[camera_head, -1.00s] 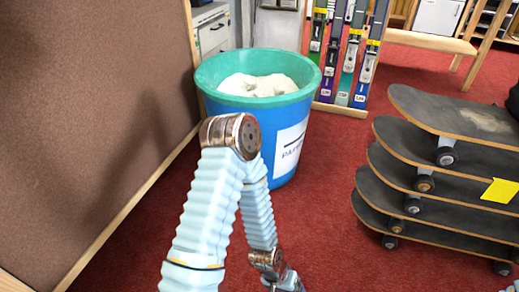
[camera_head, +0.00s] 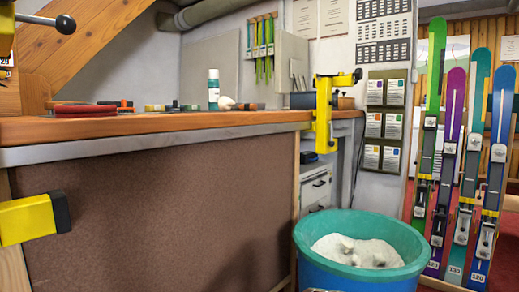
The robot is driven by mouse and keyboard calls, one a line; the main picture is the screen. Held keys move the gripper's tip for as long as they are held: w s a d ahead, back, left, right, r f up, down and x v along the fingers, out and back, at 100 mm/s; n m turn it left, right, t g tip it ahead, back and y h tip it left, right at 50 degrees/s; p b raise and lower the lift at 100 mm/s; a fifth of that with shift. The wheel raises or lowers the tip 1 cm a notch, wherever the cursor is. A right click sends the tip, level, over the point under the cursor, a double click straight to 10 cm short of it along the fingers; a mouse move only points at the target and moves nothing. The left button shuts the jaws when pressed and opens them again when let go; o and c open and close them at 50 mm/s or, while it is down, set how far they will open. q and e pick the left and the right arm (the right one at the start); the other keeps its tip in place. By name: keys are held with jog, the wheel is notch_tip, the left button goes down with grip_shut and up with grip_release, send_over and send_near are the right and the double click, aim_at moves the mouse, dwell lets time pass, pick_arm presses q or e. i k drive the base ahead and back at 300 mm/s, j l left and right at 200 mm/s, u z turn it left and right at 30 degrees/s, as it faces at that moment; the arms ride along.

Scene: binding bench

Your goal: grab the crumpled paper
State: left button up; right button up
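A pale crumpled lump (camera_head: 226,102), which may be the crumpled paper, lies on the wooden workbench (camera_head: 150,122), beside a bottle with a teal label (camera_head: 213,88). It is small, and its details are hard to make out. A blue bin with a green rim (camera_head: 308,236) stands at the lower right, in front of the bench's right end. A white crumpled mass (camera_head: 368,252) lies inside it; I cannot tell whether it is one piece or several.
A yellow clamp (camera_head: 323,112) stands at the bench's right end. A yellow bar with a black end (camera_head: 28,219) juts in at the left. Flat tools and a red pad (camera_head: 84,111) lie on the bench. Skis (camera_head: 447,170) stand upright at the right.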

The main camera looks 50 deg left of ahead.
aim_at(225, 103)
jog(key=u, duration=2.05)
